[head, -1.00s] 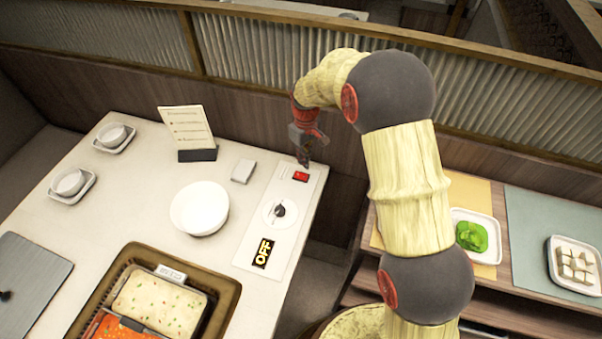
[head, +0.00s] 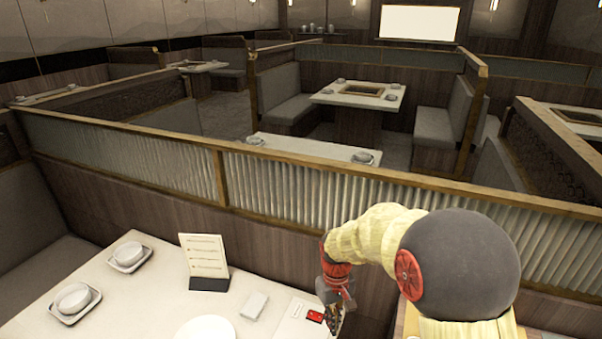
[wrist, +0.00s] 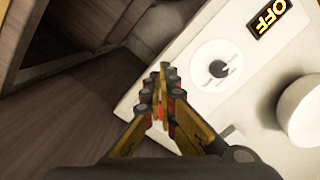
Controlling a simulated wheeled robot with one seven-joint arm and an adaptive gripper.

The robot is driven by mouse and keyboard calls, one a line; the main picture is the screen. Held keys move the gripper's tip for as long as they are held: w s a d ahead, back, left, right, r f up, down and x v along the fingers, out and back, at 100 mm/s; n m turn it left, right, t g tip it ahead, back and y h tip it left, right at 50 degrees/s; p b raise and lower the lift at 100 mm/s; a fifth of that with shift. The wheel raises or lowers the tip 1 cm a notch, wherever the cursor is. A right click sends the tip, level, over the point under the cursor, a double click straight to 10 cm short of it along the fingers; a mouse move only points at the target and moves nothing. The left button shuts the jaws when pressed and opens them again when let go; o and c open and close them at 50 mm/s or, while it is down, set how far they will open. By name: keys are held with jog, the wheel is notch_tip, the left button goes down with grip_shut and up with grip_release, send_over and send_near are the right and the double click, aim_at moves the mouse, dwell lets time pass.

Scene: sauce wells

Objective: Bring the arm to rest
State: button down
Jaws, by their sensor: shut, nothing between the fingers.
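My gripper (head: 334,317) is at the right edge of the white table in the head view, pointing down. In the wrist view my gripper (wrist: 160,90) has its fingers together and empty. The fingers are over the table's edge, close to the white control panel (wrist: 190,85). The panel carries a round black-and-white knob (wrist: 217,67) and a display reading OFF (wrist: 268,16).
The white table (head: 120,305) holds a menu stand (head: 205,262), a small white box (head: 254,304), two cups on saucers and a white plate (head: 206,329). A ribbed partition (head: 300,190) runs behind the table. Other booths lie beyond it.

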jog(key=s+d+r+m+t, duration=0.2)
jog(key=s+d+r, duration=0.3)
jog(key=s+r, duration=0.6)
jog(key=s+d+r+m+t, duration=0.2)
jog(key=s+d+r+t, duration=0.2)
jog(key=s+r, duration=0.8)
jog(key=shift+s+d+r+t, duration=0.3)
jog(key=shift+d, duration=0.15)
jog(key=c, duration=2.6)
grip_release()
